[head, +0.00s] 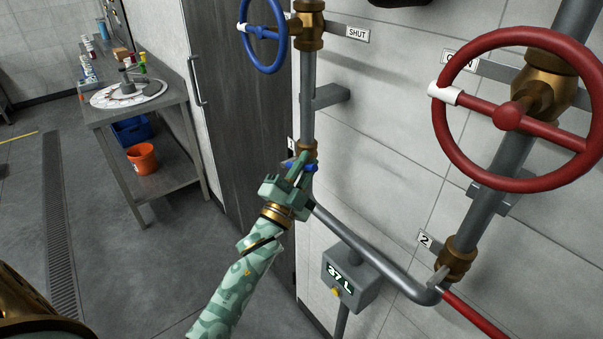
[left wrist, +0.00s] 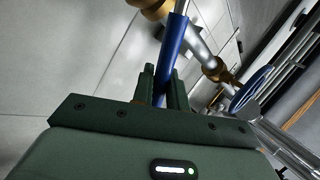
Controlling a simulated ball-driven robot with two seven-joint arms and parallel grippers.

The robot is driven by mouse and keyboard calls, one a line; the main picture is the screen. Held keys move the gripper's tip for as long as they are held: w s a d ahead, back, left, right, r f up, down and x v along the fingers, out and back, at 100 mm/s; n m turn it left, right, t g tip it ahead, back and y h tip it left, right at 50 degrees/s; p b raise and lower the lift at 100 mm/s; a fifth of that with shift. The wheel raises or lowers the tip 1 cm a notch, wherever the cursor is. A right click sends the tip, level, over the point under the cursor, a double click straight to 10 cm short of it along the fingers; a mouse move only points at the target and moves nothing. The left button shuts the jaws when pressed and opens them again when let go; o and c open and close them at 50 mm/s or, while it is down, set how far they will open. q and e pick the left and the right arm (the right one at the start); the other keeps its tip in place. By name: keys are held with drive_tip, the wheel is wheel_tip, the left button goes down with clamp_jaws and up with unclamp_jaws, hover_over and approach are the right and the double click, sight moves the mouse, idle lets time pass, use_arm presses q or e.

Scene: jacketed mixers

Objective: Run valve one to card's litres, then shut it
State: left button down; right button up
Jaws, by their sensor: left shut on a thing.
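Valve one is a brass body (head: 307,146) on a grey vertical pipe, with a small tag reading 1 (head: 290,144) beside it. Its blue lever (head: 312,167) is mostly hidden by my left gripper (head: 299,172), which is shut on it. In the left wrist view the blue lever (left wrist: 174,45) runs up from between the two green fingers (left wrist: 163,90). A grey meter box (head: 350,281) below right shows 37 L on its display (head: 341,278) and has a yellow button (head: 335,292). I cannot make out a card with litres. My right gripper is out of view.
A blue handwheel (head: 265,32) with a SHUT sign (head: 357,34) is above. A large red handwheel (head: 509,116) partly covers another sign. Valve two (head: 456,262) is lower right. A steel bench (head: 150,105), with an orange bucket (head: 143,158) below, stands left; floor between is clear.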

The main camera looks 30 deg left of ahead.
use_arm(q)
drive_tip(key=shift+s+d+f+m+h+b, duration=0.15)
drive_tip(key=shift+f+m+h+b, duration=0.6)
drive_tip(key=shift+m+h+b, duration=0.65)
drive_tip(key=shift+d+f+m+h+b, duration=0.15)
drive_tip(key=shift+f+m+h+b, duration=0.75)
drive_tip(key=shift+m, duration=0.85)
drive_tip(key=shift+s+d+f+m+h+b, duration=0.15)
drive_tip(key=shift+f+m+h+b, duration=0.4)
drive_tip(key=shift+m+h+b, duration=0.85)
drive_tip(key=shift+w, duration=0.1)
drive_tip(key=c, duration=1.4)
unclamp_jaws()
drive_tip(key=shift+c, duration=0.2)
drive_tip(key=b+v, duration=0.3)
drive_tip(key=v, duration=1.3)
drive_tip(key=shift+s, duration=0.25)
